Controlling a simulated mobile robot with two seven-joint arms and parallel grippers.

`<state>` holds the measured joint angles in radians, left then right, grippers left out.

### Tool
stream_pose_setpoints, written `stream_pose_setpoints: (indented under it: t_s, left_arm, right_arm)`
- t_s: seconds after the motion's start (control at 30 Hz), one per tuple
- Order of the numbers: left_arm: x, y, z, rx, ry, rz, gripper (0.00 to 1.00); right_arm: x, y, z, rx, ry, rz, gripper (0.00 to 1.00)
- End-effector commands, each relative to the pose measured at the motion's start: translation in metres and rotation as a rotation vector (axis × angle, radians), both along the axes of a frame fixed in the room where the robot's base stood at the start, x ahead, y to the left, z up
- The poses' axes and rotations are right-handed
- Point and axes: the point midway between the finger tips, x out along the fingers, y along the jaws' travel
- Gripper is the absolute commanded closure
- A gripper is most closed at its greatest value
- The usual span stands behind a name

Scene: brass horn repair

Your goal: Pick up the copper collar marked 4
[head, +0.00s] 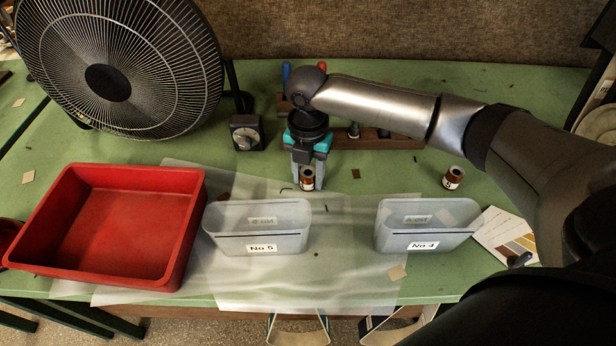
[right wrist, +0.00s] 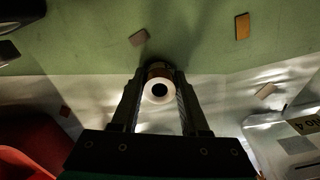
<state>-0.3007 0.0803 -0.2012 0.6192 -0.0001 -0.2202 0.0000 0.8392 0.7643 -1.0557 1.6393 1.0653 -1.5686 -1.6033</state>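A small copper-brown collar with a pale label (head: 307,179) stands at the middle of the green table, behind the bin marked No 5. Its mark is too small to read. My right gripper (head: 307,184) points down with one finger on each side of this collar. In the right wrist view the collar's pale ring end with a dark hole (right wrist: 158,91) lies between the fingertips (right wrist: 160,82). Whether the fingers press on it or leave a thin gap is unclear. A second copper collar (head: 453,177), its label seeming to read 5, stands farther right. My left gripper is not in view.
Translucent bins marked No 5 (head: 258,246) and No 4 (head: 424,242) stand in front. A red tray (head: 110,282) is at left, with a fan (head: 150,60) and a dial box (head: 246,132) behind. A wooden tool rack (head: 385,141) stands behind my right gripper.

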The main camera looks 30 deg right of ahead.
Motion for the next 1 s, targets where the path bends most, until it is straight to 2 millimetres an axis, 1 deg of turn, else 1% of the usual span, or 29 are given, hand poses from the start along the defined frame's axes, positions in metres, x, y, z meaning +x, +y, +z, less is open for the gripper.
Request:
stream_pose_setpoints:
  t_s: [0.03,0.07,0.37,0.8,0.93,1.0]
  left_arm:
    - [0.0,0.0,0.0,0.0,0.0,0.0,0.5]
    - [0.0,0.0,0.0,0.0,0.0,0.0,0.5]
    - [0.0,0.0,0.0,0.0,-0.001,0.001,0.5]
    - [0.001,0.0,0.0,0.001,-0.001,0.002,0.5]
    - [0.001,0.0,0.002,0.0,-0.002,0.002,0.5]
    - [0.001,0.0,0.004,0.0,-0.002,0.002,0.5]
  right_arm:
    - [0.0,0.0,0.0,0.0,0.0,0.0,0.62]
    - [0.0,0.0,0.0,0.0,0.0,0.0,0.66]
    - [0.0,0.0,0.0,0.0,0.0,0.0,0.99]
    - [0.0,0.0,0.001,0.0,-0.001,0.0,1.0]
    - [0.001,0.0,0.008,0.001,-0.002,0.0,1.0]
    - [0.001,0.0,0.015,0.001,-0.004,0.0,1.0]
